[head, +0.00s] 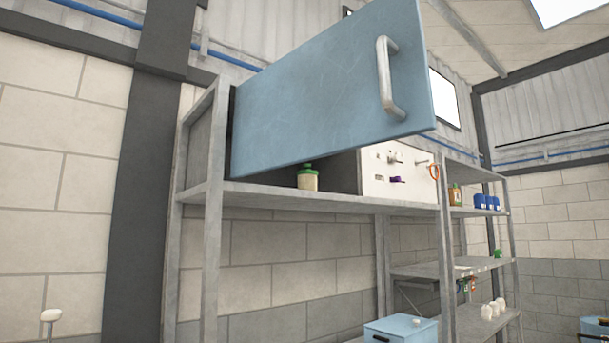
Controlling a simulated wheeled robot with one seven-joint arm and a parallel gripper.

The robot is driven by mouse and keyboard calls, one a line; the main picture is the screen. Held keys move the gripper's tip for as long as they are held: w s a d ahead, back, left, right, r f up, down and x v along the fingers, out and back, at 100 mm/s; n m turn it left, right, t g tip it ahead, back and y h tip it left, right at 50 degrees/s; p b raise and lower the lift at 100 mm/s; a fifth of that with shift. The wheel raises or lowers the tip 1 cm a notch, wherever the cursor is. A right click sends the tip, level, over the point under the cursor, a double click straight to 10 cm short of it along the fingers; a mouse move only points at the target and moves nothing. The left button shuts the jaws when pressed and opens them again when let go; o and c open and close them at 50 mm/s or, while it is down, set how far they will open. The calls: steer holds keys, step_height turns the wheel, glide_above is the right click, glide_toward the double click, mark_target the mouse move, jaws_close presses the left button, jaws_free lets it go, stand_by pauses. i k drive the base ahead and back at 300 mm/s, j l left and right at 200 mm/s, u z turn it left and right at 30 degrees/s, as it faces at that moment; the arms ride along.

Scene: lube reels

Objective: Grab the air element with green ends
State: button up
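A small pale cylinder with a green top (307,178) stands upright on the upper metal shelf, under the lower edge of a blue cabinet door. It may be the air element, but its lower end is too small to tell clearly. The blue door (320,90) has a grey bar handle (390,78) and stands open, swung out over the shelf. It hides much of the space behind it. My gripper is not in view.
The grey metal shelf (320,200) has upright posts at its corners. A white control panel (395,177) with knobs stands right of the cylinder. Blue containers (487,202) and a brown bottle (455,195) stand farther right. A blue box (400,328) is below.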

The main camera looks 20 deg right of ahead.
mark_target(307, 179)
steer(key=i+u, duration=0.1)
steer(key=i, duration=0.75)
